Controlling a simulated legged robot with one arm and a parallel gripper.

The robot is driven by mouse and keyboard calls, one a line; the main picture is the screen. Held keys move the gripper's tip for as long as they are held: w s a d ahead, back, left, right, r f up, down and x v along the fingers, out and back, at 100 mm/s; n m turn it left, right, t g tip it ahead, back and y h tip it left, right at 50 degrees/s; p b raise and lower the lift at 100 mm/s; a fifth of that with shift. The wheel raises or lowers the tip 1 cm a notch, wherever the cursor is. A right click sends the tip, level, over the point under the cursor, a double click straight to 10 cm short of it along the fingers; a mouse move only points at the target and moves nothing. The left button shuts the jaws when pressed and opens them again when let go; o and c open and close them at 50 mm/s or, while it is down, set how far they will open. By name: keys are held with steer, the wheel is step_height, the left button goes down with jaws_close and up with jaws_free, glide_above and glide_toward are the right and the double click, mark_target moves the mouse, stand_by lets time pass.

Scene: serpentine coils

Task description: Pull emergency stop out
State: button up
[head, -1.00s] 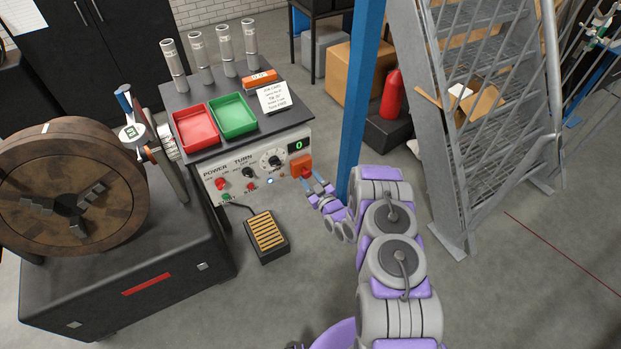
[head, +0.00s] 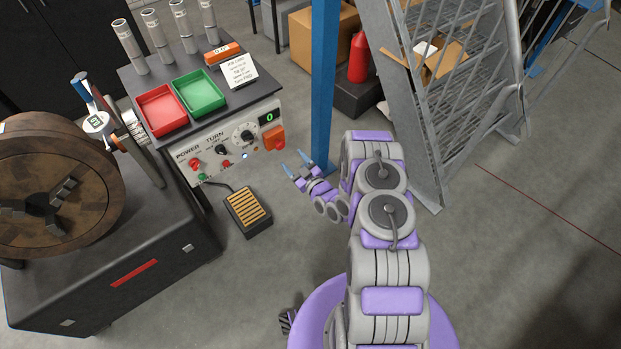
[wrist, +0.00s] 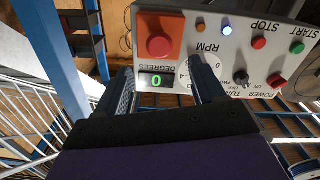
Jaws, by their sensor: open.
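The emergency stop is a red mushroom button (wrist: 159,44) on an orange plate, at one end of the control panel, upside down in the wrist view. In the head view the emergency stop (head: 277,142) is at the panel's right end. My gripper (head: 293,161) is open and empty, below and right of the button and apart from it. In the wrist view my gripper (wrist: 161,66) has its fingers spread, with the button showing beyond and between the tips. Whether the button is pressed in or out I cannot tell.
The control panel (head: 206,166) also has knobs, small buttons and a green display reading 0. A blue post (head: 323,90) stands just right of it. A foot pedal (head: 247,211) lies on the floor below.

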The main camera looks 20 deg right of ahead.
steer(key=p+v, duration=0.1)
steer(key=v, duration=1)
steer(key=shift+p, duration=0.3)
steer(key=shift+w, duration=0.1)
steer(key=w+d+r+n+g+h, duration=0.2)
steer(key=w+d+r+g+h, duration=0.1)
steer(key=w+d+r+g, duration=0.35)
steer(key=s+d+r+m+g+h, duration=0.2)
steer(key=s+r+g, duration=0.1)
steer(key=r, duration=0.5)
steer(key=s+d+r+m+g+h, duration=0.1)
steer(key=s+r+g+h, duration=0.1)
steer(key=s+r, duration=0.35)
steer(key=s+a+r+m+g, duration=0.2)
steer(key=s+a+r, duration=0.3)
steer(key=s, duration=0.6)
steer(key=s+a+r+m+g+y, duration=0.1)
steer(key=s+a+r+g, duration=0.2)
steer(key=s+a+r, duration=0.2)
steer(key=s+a+r+m+g, duration=0.2)
steer(key=s+a+r, duration=0.2)
steer(key=s+r, duration=0.6)
steer(key=s, duration=0.7)
steer(key=shift+s+a+m, duration=0.3)
steer(key=shift+s+a, duration=0.1)
